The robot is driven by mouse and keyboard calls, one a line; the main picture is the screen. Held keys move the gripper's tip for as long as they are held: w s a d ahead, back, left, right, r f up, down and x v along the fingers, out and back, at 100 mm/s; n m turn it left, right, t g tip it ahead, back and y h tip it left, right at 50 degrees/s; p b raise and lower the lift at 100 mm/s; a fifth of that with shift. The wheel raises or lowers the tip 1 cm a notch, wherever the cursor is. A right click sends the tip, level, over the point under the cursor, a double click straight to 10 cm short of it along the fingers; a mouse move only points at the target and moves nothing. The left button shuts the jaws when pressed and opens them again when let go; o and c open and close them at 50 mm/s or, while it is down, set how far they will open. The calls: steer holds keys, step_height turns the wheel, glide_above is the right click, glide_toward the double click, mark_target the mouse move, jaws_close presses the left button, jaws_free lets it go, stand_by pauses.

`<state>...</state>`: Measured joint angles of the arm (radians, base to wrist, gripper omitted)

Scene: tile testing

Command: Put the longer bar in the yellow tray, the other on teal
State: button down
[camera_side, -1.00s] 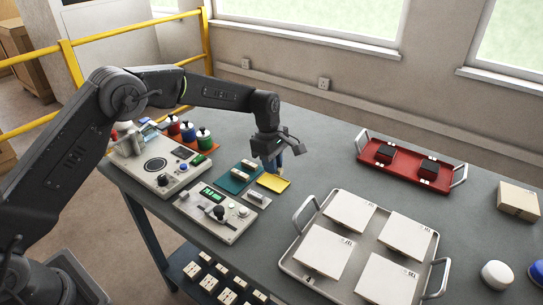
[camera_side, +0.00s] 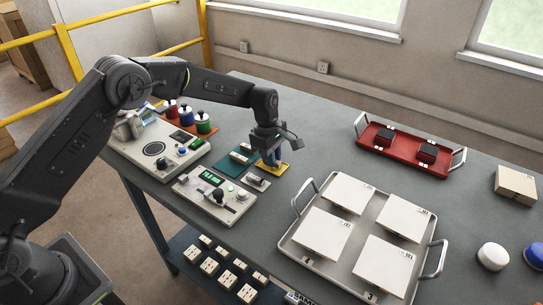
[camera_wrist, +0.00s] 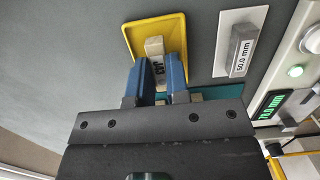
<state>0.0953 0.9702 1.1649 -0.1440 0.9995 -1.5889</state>
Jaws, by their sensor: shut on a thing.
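My gripper (camera_side: 271,160) is at the yellow tray (camera_side: 283,168), fingers pointing down. In the wrist view its two blue fingers (camera_wrist: 157,75) are shut on a pale wooden bar (camera_wrist: 154,47) with a dark printed label. The bar is over the yellow tray (camera_wrist: 178,22); whether it touches the tray floor I cannot tell. The teal mat (camera_side: 228,170) lies just left of the tray, with pale bar-like pieces (camera_side: 239,157) on it. In the wrist view the teal mat is mostly hidden behind my gripper.
A grey block marked 50.0 mm (camera_wrist: 241,48) lies on a white card beside the yellow tray. A meter box (camera_side: 213,199) with a green display stands in front. A large tray of white tiles (camera_side: 285,245) and a red tray (camera_side: 374,160) are to the right.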

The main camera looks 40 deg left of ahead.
steer(key=shift+f, duration=0.25)
stand_by(0.6)
steer(key=c, duration=1)
jaws_free()
steer(key=shift+c, duration=0.6)
steer(key=shift+o, duration=1.1)
steer(key=shift+r, duration=3.05)
